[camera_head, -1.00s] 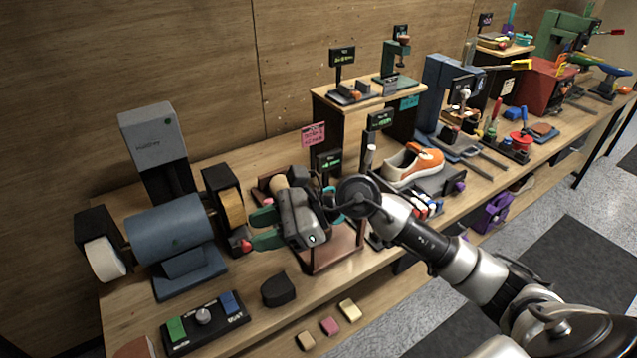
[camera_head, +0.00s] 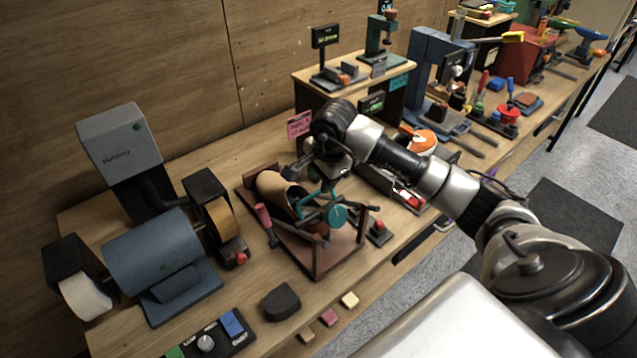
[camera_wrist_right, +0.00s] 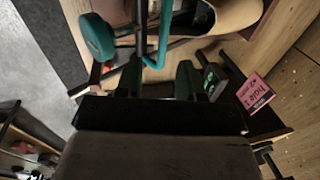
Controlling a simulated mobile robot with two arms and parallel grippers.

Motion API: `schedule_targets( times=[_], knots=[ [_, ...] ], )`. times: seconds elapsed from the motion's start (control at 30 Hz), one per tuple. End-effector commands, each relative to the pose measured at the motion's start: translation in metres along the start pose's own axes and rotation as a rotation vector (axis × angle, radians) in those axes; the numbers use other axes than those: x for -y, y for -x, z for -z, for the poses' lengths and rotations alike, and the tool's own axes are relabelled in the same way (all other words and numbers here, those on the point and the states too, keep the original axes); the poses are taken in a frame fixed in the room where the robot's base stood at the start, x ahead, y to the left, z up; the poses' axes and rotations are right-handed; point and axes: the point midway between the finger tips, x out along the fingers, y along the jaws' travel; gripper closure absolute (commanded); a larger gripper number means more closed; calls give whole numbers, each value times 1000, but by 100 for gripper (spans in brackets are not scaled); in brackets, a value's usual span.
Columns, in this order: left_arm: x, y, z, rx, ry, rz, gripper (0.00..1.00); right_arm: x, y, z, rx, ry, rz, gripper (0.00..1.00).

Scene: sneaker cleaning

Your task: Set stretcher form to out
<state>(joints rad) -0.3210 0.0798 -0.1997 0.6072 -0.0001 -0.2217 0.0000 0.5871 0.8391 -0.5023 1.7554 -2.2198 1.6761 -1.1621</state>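The stretcher is a reddish-brown wooden stand (camera_head: 318,258) on the bench. It carries a tan, rounded form (camera_head: 277,189), a teal crank with a round teal disc (camera_head: 337,215), and a red-handled lever (camera_head: 264,222). The tan form also shows at the top of the right wrist view (camera_wrist_right: 236,12), with the teal disc (camera_wrist_right: 96,37) to its left. My right gripper (camera_wrist_right: 158,72) has its two dark green fingers apart. A teal rod (camera_wrist_right: 163,35) stands in line with the gap; I cannot tell whether they touch. My left gripper is not in view.
A blue grinder (camera_head: 155,250) stands left of the stretcher. A black block (camera_head: 281,301) and small colored blocks (camera_head: 329,317) lie in front. A raised wooden shelf (camera_head: 345,82) stands behind, with a pink sign (camera_head: 299,125) near it. An orange sneaker (camera_head: 420,142) is to the right.

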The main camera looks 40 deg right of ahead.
Motion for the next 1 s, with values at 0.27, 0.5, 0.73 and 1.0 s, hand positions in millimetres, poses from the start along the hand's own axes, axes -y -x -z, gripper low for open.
schedule_targets(
  times=[0.27,0.5,0.73,1.0],
  knots=[
    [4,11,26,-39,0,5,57,0,-36,0,2,-1,0,62],
    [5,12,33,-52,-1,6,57,0,-42,-1,1,0,2,62],
    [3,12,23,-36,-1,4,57,0,-42,0,1,0,1,77],
    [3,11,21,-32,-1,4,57,0,-42,0,1,0,1,100]
  ],
)
